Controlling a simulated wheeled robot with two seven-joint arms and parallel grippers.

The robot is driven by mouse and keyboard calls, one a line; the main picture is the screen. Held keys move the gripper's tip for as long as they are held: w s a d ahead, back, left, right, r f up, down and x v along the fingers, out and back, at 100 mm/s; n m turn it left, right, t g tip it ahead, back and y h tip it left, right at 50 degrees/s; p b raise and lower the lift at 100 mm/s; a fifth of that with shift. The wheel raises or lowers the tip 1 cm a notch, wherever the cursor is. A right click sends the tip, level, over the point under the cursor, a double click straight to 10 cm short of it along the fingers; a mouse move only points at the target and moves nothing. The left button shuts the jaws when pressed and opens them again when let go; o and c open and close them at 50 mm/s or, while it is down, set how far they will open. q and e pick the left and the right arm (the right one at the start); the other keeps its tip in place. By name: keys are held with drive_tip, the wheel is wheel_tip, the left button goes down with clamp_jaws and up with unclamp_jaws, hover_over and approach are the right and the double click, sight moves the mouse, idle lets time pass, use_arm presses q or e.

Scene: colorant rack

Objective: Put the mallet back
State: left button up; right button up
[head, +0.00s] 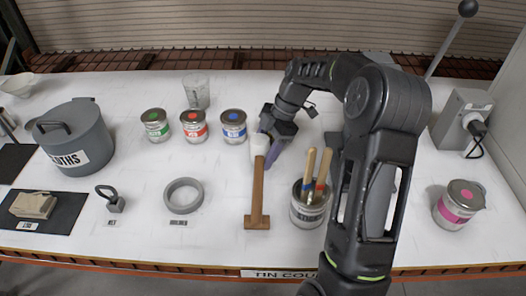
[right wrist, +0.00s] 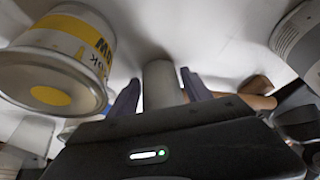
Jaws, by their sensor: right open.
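The mallet (head: 258,190) lies on the white bench, left of my right arm. Its brown handle runs toward the near edge and ends in a short brown crosspiece; its far end is a pale, whitish block. My right gripper (head: 270,143) is low over that pale end, with a purple finger visible at its right side. In the right wrist view, the open fingers (right wrist: 162,92) stand on either side of a pale grey-white upright shape, and a brown wooden piece (right wrist: 256,88) shows to the right. I cannot tell whether the fingers touch it. My left gripper is out of view.
Tins with green (head: 155,125), red (head: 194,125) and blue (head: 232,126) marks stand left of the gripper. A tin with brushes (head: 309,208) stands right of the handle. A grey ring (head: 183,195) lies left. A yellow-labelled tin (right wrist: 62,55) is close in the wrist view.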

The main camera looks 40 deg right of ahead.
drive_tip(key=shift+d+r, duration=0.2)
drive_tip(key=shift+r, duration=0.1)
drive_tip(key=p+v, duration=0.4)
drive_tip(key=v, duration=0.7)
drive_tip(key=shift+r, duration=0.3)
drive_tip(key=shift+s+f, duration=0.1)
